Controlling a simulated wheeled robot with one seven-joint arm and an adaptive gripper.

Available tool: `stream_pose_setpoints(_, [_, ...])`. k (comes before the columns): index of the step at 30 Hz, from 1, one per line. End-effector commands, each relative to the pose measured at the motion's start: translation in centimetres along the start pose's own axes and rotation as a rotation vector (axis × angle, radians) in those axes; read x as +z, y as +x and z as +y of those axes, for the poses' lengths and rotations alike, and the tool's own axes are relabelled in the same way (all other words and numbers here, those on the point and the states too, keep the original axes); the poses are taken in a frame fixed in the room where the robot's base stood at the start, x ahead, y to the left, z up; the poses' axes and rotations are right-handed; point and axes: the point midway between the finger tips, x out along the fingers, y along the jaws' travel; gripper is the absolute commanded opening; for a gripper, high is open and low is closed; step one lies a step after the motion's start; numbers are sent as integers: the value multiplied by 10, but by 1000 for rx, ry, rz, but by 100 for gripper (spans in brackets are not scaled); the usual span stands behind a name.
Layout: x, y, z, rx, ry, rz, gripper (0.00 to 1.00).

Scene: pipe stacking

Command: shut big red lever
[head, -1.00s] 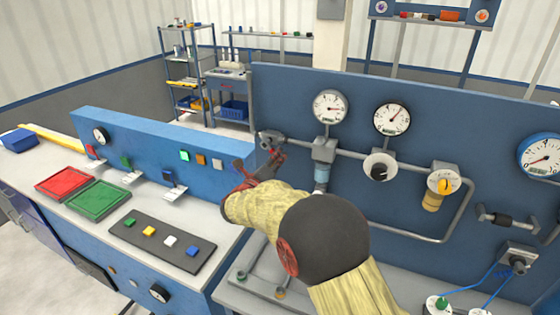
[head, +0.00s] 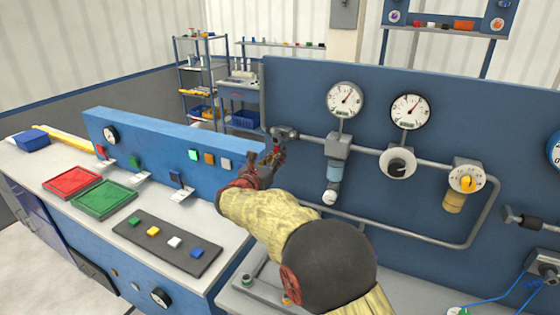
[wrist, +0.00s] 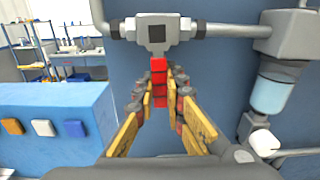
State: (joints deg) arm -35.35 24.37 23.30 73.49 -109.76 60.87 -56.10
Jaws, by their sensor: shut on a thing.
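The big red lever (wrist: 158,75) hangs down from a grey valve body (wrist: 157,33) on the pipe in the wrist view. My gripper (wrist: 158,100) is around the lever, with a yellow-sided finger on each side, and is shut on it. In the head view my gripper (head: 270,160) is just below the valve at the left end of the pipe (head: 285,133). There the lever is mostly hidden behind the gripper and arm.
Right of the valve are a filter with a clear bowl (head: 334,172), two gauges (head: 345,99), a black knob (head: 397,165) and a yellow knob (head: 467,182) on the blue panel. A console with coloured buttons (head: 165,243) and red and green trays (head: 72,181) stands at left.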

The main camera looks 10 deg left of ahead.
Motion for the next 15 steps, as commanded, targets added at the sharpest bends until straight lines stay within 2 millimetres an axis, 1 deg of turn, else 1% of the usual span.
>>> stream_pose_setpoints(1, [-6, 0, 2, 1, 11, 5, 0])
stream_pose_setpoints(7, [-5, 0, 4, 0, 49, 6, 0])
stream_pose_setpoints(15, [-4, -1, 4, 1, 58, 6, 0])
